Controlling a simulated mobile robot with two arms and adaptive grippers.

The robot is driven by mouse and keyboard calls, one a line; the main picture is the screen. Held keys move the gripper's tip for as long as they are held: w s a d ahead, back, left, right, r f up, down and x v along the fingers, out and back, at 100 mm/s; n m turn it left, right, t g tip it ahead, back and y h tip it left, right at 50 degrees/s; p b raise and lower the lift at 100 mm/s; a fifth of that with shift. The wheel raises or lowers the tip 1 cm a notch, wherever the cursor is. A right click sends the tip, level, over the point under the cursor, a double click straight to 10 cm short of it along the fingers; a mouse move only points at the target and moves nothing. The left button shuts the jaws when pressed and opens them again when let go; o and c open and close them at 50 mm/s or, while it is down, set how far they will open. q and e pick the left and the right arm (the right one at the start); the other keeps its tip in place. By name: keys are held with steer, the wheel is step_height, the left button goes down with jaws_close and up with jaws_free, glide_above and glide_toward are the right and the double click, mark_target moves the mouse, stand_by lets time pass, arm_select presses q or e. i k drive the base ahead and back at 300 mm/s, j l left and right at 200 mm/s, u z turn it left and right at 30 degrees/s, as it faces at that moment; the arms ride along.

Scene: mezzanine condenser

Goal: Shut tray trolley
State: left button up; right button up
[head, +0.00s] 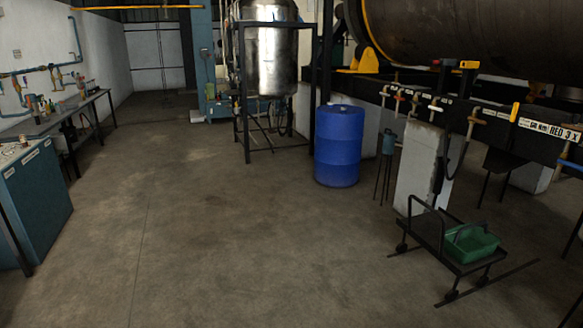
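A low dark trolley (428,232) stands on the floor at the lower right of the head view. It has a flat black platform, small wheels and an upright bar handle at its left end. A green tray (472,246) with a raised handle sits on the right part of the platform. Thin dark bars (502,278) lie along the floor by the wheels. A pale pillar (420,170) stands just behind the trolley. Neither of my grippers is in view.
A blue drum (339,146) stands at centre right, with a steel tank (271,62) on a frame behind it. A large cylinder (470,35) lies above a pipe-hung black beam at right. A bench and teal cabinet (38,195) line the left. The middle floor is clear.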

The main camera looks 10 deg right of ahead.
mark_target(425, 228)
steer(key=i+l+z, duration=0.2)
steer(key=i+z, duration=0.75)
steer(key=i, duration=0.15)
steer(key=i+l+z, duration=0.25)
steer(key=i+l, duration=0.45)
steer(key=l, duration=0.15)
